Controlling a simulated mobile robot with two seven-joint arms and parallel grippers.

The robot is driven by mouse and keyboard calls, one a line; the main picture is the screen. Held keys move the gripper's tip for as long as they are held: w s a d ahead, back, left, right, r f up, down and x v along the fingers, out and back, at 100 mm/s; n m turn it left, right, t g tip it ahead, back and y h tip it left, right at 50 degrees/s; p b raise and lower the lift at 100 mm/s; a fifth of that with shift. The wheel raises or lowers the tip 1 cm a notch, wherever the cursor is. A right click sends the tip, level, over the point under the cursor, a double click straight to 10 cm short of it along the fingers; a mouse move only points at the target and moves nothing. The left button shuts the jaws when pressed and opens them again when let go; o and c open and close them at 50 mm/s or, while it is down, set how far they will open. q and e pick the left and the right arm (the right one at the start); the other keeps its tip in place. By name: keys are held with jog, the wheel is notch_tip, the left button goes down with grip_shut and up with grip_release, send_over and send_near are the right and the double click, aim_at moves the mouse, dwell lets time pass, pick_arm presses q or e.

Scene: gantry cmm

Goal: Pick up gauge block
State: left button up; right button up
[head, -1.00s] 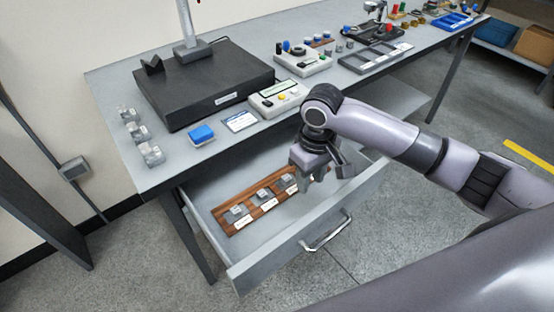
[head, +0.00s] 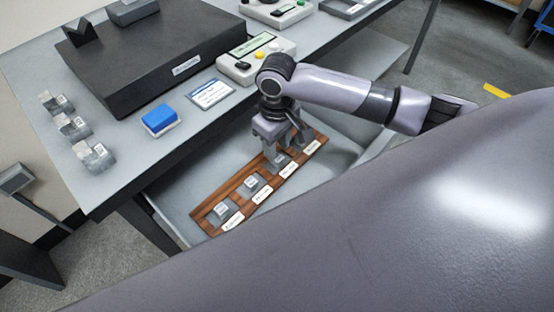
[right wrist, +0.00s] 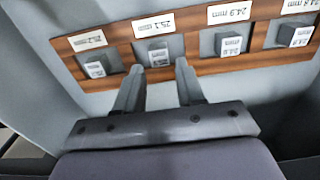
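Small grey gauge blocks stand in a row in a brown wooden rack (head: 205,213) inside the open drawer. My right gripper (head: 285,156) points down over the rack, open. In the right wrist view, its two fingertips (right wrist: 160,66) stand on either side of the block by the 25.1 mm label (right wrist: 157,52), with space visible between block and fingers. That block (head: 278,160) is partly covered by the gripper in the head view. Other blocks are by the 25.2 mm (right wrist: 96,69), 24.9 mm (right wrist: 230,43) and 24.8 mm (right wrist: 296,36) labels. My left gripper is out of view.
Above the drawer (head: 165,193), the bench (head: 35,80) holds a black plate (head: 150,60), a blue-topped box (head: 160,120), a label card (head: 211,94), a display unit (head: 255,58) and grey blocks (head: 72,128) at the left edge. The drawer walls surround the rack.

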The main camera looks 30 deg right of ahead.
aim_at(277, 156)
notch_tip(277, 156, down, 4)
jog(key=shift+r, duration=0.2)
jog(key=shift+c, duration=0.3)
grip_shut()
jog(key=shift+r, duration=0.1)
